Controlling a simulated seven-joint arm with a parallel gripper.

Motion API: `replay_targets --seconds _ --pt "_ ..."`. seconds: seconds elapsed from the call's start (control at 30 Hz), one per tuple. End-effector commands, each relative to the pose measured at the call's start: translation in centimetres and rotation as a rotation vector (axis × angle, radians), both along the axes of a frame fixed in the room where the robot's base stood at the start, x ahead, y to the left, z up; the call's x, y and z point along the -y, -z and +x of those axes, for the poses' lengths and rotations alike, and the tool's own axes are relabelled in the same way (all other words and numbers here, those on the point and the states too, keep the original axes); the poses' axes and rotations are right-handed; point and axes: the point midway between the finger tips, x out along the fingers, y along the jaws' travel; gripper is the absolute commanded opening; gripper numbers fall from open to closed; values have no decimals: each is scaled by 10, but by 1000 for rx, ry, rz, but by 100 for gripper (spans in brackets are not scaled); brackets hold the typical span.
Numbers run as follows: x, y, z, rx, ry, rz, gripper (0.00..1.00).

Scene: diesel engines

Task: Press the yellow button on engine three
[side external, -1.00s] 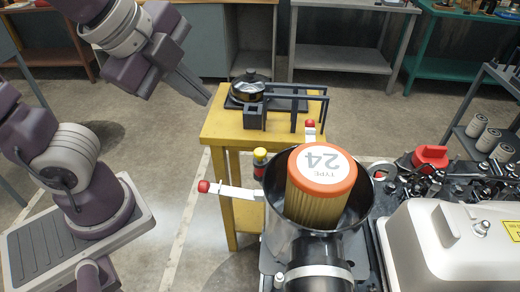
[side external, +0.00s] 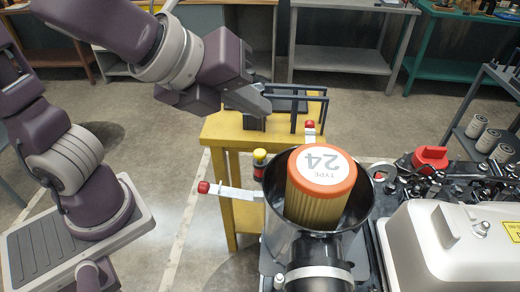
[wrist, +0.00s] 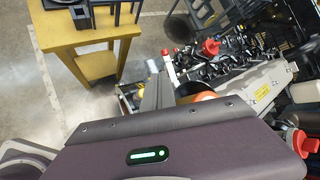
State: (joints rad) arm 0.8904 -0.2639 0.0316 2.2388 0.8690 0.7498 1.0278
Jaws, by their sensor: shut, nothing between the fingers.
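The yellow button (side external: 260,154) stands on a dark post with a red part below it, at the left of the engine's filter housing in the side view. The engine (side external: 440,250) fills the lower right. My gripper (side external: 259,108) is shut and empty, above and apart from the button, in front of the yellow table. In the wrist view my fingers (wrist: 154,92) point toward the engine (wrist: 235,80).
An open black housing (side external: 348,218) holds an orange-topped filter (side external: 322,172) marked 24. Red-tipped levers stick out at its left (side external: 204,187) and back (side external: 309,126). A yellow table (side external: 222,128) with a black stand is behind. Floor to the left is clear.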

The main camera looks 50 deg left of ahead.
Motion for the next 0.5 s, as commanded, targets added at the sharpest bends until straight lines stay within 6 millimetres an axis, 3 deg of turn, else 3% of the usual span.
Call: replay_targets --seconds 0.3,0.5 --pt "0 43 0 0 -2 4 0" --pt "0 55 0 0 -1 -1 0"
